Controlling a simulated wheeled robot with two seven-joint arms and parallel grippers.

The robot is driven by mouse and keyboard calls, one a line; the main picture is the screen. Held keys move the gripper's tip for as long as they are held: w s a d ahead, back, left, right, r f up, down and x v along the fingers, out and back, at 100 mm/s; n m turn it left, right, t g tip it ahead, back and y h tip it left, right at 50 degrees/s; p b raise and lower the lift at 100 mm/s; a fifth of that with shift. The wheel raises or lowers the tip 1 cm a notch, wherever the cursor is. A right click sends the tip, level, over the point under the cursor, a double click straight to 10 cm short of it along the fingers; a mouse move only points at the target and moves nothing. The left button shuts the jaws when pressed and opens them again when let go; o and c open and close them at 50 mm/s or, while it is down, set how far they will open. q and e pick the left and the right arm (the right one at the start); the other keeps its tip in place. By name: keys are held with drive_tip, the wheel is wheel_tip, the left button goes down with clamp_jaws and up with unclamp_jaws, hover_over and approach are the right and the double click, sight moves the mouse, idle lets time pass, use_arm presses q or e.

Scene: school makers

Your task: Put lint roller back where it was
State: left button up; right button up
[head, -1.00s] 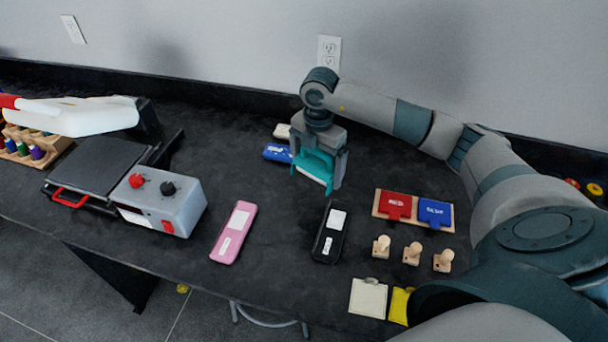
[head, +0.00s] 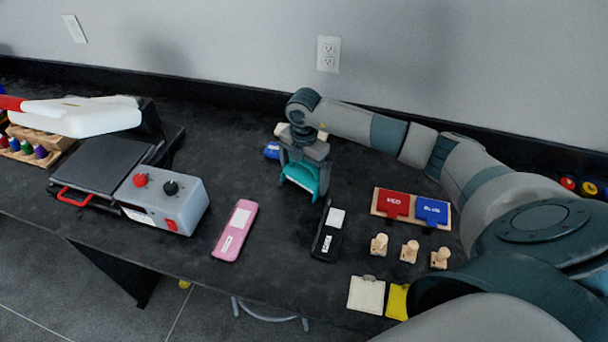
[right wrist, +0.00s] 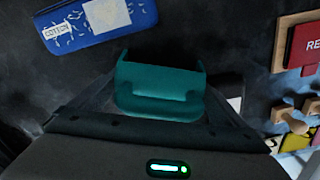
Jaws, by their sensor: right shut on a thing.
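My right gripper (head: 303,183) is shut on a teal object (head: 302,175), which I take to be the lint roller. It hangs below my wrist over the middle of the black table, between the pink case and the blue case. In the right wrist view the teal object (right wrist: 160,88) sits between the fingers; its lower side is hidden. I cannot tell for sure whether it touches the table. My left gripper is not in view.
A blue case (right wrist: 100,20) labelled COTTON lies just behind my gripper. A pink case (head: 235,230) and a black case (head: 328,232) lie in front. Red and blue blocks on a wooden board (head: 377,203) and wooden stamps (head: 409,250) stand right. A heat press (head: 165,203) stands left.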

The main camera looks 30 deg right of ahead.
drive_tip(key=shift+f, duration=0.35)
drive_tip(key=shift+f, duration=0.2)
drive_tip(key=o, duration=1.1)
drive_tip(key=shift+r, duration=0.15)
